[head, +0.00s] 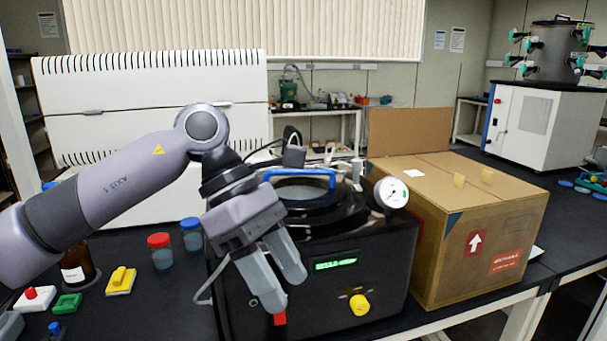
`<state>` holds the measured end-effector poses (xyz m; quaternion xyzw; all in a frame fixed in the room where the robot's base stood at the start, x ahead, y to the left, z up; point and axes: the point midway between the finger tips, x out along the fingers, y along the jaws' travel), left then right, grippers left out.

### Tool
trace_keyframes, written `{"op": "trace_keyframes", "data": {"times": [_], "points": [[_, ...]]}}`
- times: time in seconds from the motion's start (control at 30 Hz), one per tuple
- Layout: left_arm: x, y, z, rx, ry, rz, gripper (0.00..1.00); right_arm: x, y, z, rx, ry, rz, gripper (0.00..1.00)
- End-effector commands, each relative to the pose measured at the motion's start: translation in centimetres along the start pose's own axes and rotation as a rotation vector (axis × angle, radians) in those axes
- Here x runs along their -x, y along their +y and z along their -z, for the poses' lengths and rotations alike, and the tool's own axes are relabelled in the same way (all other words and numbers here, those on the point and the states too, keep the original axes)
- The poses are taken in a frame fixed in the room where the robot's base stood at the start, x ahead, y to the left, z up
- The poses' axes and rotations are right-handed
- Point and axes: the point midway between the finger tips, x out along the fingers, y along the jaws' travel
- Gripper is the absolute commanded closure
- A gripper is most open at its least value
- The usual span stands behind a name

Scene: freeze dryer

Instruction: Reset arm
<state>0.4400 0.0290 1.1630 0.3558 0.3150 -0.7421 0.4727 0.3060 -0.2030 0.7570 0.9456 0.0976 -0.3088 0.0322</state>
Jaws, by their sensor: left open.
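My left arm comes in from the left, and my left gripper (287,295) hangs in front of the black freeze dryer (385,265). The gripper points down, is open with a narrow gap between its fingers, and holds nothing that I can see. A red switch (280,318) on the front panel shows just below the fingertips; I cannot tell whether they touch it. The panel also has a lit green display (336,264) and a yellow knob (359,305). A blue handle (318,174) and a round gauge (391,193) are on top. My right gripper is not in view.
A cardboard box (505,215) stands close at the right of the dryer. At the left are a red-capped jar (160,252), a blue-capped jar (191,236), a brown bottle (78,265) and a yellow block (121,281). A white cabinet (150,90) stands behind.

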Motion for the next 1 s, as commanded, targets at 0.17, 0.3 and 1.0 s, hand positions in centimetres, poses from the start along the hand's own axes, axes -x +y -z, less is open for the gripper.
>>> {"op": "trace_keyframes", "data": {"times": [0.17,0.3,1.0], "points": [[-4.7,-0.7,-3.4,0.098,-0.363,0.109,0.47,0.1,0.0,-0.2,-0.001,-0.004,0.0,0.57],[-6.3,-1.1,-5.7,0.222,-0.645,0.192,0.47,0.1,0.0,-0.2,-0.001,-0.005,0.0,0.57],[-6.6,3.8,3.0,1.325,-1.898,0.632,0.47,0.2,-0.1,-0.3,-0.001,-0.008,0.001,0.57]]}}
